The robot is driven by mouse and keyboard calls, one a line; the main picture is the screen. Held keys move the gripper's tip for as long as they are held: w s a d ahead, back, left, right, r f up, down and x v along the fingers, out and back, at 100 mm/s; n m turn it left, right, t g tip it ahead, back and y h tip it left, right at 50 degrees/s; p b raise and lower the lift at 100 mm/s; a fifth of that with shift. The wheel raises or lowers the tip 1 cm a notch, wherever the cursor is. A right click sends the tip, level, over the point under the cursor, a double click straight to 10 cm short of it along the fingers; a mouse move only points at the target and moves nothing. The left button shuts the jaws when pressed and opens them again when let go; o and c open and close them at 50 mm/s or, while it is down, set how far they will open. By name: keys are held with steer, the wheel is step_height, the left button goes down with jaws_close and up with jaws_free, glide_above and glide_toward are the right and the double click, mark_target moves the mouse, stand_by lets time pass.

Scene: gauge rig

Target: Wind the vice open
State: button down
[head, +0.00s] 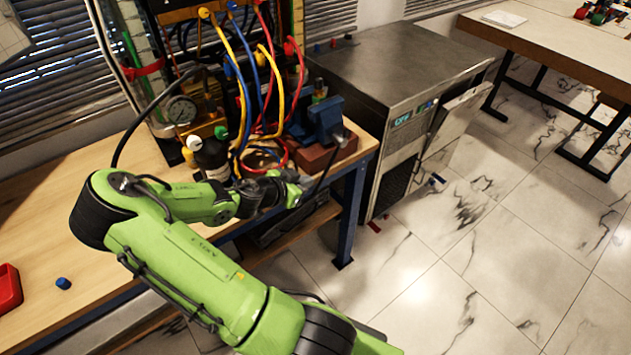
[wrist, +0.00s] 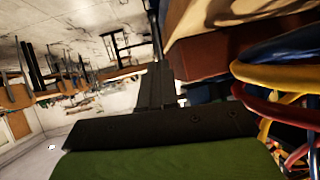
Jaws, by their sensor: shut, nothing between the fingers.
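The blue vice (head: 326,118) stands on a reddish-brown block (head: 318,157) at the right front corner of the wooden bench. A small grey part at its near end (head: 343,134) could be its screw or handle, but it is too small to tell. My gripper (head: 325,168) is at the bench's front edge, just in front of and below the vice, apart from its grey end as far as I can see. In the wrist view my dark fingers (wrist: 157,82) are together and empty, beside the brown block (wrist: 212,52). The vice's handle is not clear in that view.
Yellow, blue and red hoses (head: 262,85) hang close to the left of the vice. A pressure gauge (head: 181,109) and a dark bottle (head: 212,157) stand further left. A steel cabinet (head: 385,75) is to the right.

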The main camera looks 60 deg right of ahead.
mark_target(322, 181)
steer(key=x, duration=0.5)
steer(key=shift+d+f+b, duration=0.1)
steer(key=shift+b, duration=0.2)
steer(key=d+f+b, duration=0.1)
steer(key=b, duration=0.1)
steer(key=s+f+b, duration=0.1)
steer(key=b, duration=0.1)
steer(key=shift+d+f, duration=0.15)
steer(key=shift+d, duration=0.2)
steer(key=shift+d+b, duration=0.3)
steer(key=shift+b, duration=0.1)
